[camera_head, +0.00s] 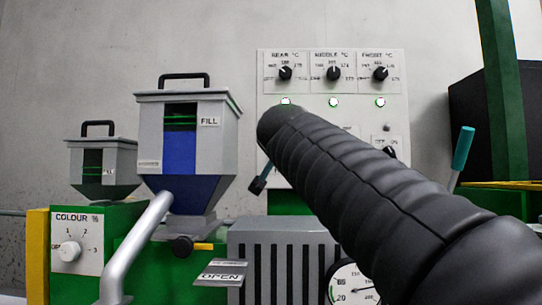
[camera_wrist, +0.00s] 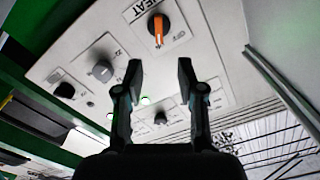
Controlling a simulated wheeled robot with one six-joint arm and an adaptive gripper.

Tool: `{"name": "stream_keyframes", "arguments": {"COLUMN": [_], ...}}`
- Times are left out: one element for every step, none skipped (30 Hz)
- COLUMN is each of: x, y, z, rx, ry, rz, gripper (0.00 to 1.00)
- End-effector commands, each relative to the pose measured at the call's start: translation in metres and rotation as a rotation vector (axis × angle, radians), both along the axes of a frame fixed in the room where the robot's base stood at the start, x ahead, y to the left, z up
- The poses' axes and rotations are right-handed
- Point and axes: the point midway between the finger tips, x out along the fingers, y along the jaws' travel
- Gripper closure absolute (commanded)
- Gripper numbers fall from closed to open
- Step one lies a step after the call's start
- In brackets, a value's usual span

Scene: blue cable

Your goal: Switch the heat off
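The orange heat knob (camera_wrist: 158,29) sits on a white plate with a HEAT label (camera_wrist: 144,9) at the top of the wrist view, which appears turned over. OFF lettering shows to its right; I cannot tell which setting the knob points to. My gripper (camera_wrist: 160,68) is open and empty, its two fingers apart just below the knob in the picture and not visibly touching it. In the head view my dark arm covers the lower middle of the control panel (camera_head: 263,80), hiding the heat knob and my gripper.
The panel carries rear (camera_head: 285,73), middle (camera_head: 333,73) and front (camera_head: 380,73) temperature knobs with lit lamps (camera_head: 333,102) below. A grey knob (camera_wrist: 102,71) is left of the heat knob in the wrist view. A FILL hopper (camera_head: 219,150) and colour dial (camera_head: 70,251) stand left. A teal-handled lever (camera_head: 463,148) is right.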

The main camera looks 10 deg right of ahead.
Motion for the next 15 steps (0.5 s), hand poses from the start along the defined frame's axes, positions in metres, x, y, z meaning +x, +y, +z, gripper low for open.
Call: {"name": "stream_keyframes", "arguments": {"x": [0.009, 0.014, 0.021, 0.027, 0.032, 0.04, 0.045, 0.05, 0.058, 0.063, 0.069, 0.076, 0.081, 0.086, 0.092], "y": [-0.002, -0.004, -0.006, -0.007, -0.008, -0.009, -0.01, -0.011, -0.012, -0.013, -0.014, -0.015, -0.016, -0.017, -0.018], "z": [0.001, 0.001, 0.001, 0.001, 0.001, 0.001, 0.001, 0.002, 0.001, 0.001, 0.002, 0.001, 0.002, 0.001, 0.001], "rx": [0.0, 0.0, 0.001, 0.0, -0.001, -0.001, -0.001, 0.0, -0.001, -0.001, -0.001, -0.001, -0.001, 0.0, 0.0], "ry": [0.003, 0.002, 0.003, 0.004, 0.005, 0.004, 0.004, 0.004, 0.005, 0.004, 0.003, 0.004, 0.004, 0.005, 0.004], "rz": [-0.002, -0.002, -0.003, -0.003, -0.003, -0.002, -0.002, -0.002, -0.002, -0.001, -0.001, 0.0, 0.0, 0.0, 0.0], "gripper": [0.61, 0.61, 0.61, 0.61, 0.61, 0.61, 0.61, 0.61, 0.61, 0.61, 0.61, 0.61, 0.61, 0.61, 0.61]}}
